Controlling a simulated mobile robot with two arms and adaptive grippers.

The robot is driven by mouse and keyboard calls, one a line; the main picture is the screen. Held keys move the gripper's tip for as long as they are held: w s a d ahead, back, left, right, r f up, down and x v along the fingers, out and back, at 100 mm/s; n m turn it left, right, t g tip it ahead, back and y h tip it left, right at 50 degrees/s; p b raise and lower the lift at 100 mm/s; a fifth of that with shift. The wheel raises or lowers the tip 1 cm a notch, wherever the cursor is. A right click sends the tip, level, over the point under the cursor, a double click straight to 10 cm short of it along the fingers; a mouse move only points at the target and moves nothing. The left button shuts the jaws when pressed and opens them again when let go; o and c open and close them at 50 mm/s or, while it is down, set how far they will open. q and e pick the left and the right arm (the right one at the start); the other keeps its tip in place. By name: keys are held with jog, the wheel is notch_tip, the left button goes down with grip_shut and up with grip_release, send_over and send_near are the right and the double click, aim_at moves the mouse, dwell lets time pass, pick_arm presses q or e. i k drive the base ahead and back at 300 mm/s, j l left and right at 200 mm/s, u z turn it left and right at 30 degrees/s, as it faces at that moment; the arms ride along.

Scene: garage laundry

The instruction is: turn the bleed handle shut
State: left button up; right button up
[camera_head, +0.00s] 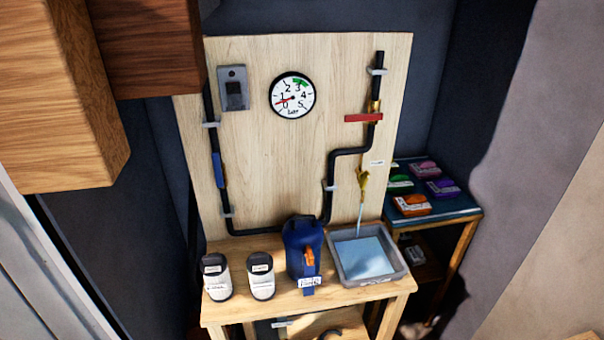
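A small yellow brass tap (362,180) hangs at the lower right of the wooden board, and its handle looks roughly upright. A thin stream of water (359,219) runs from it into a grey tray (345,273) with pale blue water in it. A small white label (377,163) sits just above right of the tap, too small to read. Higher up, a red lever (363,118) lies crosswise on the black pipe. A blue lever (218,170) lies along the left pipe. Neither of my grippers is in view.
A round gauge (292,95) has its red needle low, near 0 to 1. A blue unit with an orange handle (309,257) and two white bottles (261,281) stand on the wooden table left of the tray. A side shelf (460,212) holds coloured boxes. Wooden cabinets overhang upper left.

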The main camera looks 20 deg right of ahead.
aim_at(364, 177)
jog(key=j+z, duration=0.1)
jog(key=z, duration=0.3)
jog(key=k+j+z, duration=0.1)
jog(key=z, duration=0.3)
jog(key=k+z, duration=0.15)
jog(key=z, duration=0.25)
jog(key=k+j+z, duration=0.1)
jog(key=z, duration=0.3)
